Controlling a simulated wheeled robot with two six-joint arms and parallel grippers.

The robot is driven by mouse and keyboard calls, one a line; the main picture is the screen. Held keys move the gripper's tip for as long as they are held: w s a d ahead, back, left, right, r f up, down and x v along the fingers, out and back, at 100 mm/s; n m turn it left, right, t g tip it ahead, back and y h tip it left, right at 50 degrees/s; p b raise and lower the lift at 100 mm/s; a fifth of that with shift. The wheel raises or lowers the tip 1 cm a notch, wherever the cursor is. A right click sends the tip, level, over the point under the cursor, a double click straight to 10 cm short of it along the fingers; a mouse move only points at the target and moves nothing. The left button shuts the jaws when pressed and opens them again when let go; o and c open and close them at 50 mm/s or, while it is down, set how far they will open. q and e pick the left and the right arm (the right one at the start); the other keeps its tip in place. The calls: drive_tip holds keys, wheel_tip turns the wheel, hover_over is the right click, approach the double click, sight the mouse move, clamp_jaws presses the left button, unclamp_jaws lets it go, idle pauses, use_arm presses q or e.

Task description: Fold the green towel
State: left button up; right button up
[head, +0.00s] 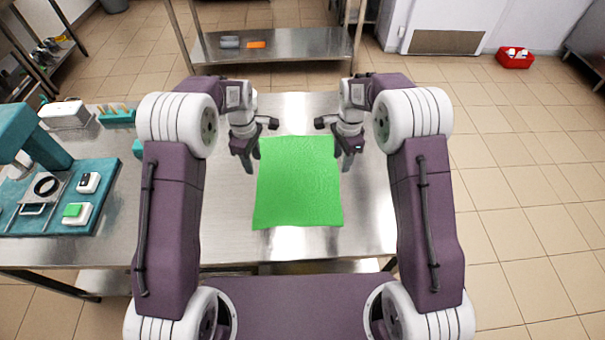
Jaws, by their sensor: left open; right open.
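The green towel (298,185) lies spread out flat on the steel table in front of me, roughly rectangular, with its near edge close to the table's front. My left gripper (252,163) points down just left of the towel's upper left side, open and empty. My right gripper (345,164) points down at the towel's upper right edge, open. Whether its fingers touch the cloth cannot be told.
The steel table (370,220) is bare on both sides of the towel. At the left stand a teal machine (32,140) and a teal mat (88,212) with small devices. Behind the table is a low steel shelf (300,42). A red bin (514,60) sits on the tiled floor.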

sight(262, 178)
use_arm(q)
drive_tip(key=w+f+n, duration=0.1)
drive_tip(key=f, duration=0.2)
drive_tip(key=w+f+n, duration=0.1)
drive_tip(key=f, duration=0.2)
drive_tip(key=w+d+f+n, duration=0.1)
drive_tip(key=f, duration=0.3)
drive_tip(key=shift+d+n, duration=0.1)
drive_tip(key=shift+n, duration=0.3)
use_arm(e)
drive_tip(key=w+f+m, duration=0.1)
drive_tip(key=f, duration=0.2)
drive_tip(key=w+a+f+m, duration=0.1)
drive_tip(key=f, duration=0.2)
drive_tip(key=w+f+m, duration=0.1)
drive_tip(key=f, duration=0.3)
drive_tip(key=shift+a+m, duration=0.3)
drive_tip(key=shift+f, duration=0.1)
